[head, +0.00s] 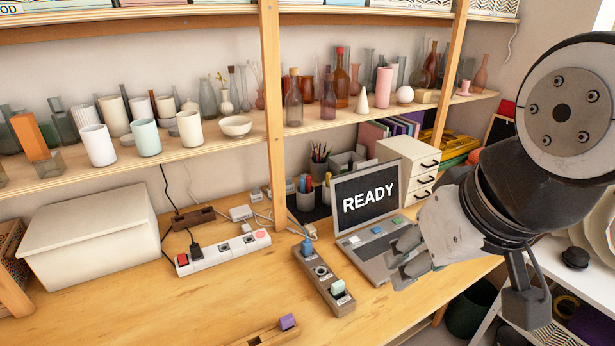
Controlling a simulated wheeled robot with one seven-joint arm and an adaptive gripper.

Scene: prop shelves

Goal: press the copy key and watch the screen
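A grey machine (370,265) stands on the wooden bench, right of centre. Its upright dark screen (367,197) reads READY in white letters. A row of keys lies below the screen: a pale key (354,239), a blue key (377,229) and a green key (397,220). Any labels on them are too small to read, so I cannot tell which is the copy key. My gripper (399,259) reaches in from the right, over the right part of the machine, and hides some of it. Its fingers are seen at an angle; I cannot tell whether they are apart. I see nothing held.
A small drawer unit (408,165) and pen cups (305,195) stand behind. A shelf post (271,110) rises to the left. Bare bench (200,305) lies at front left.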

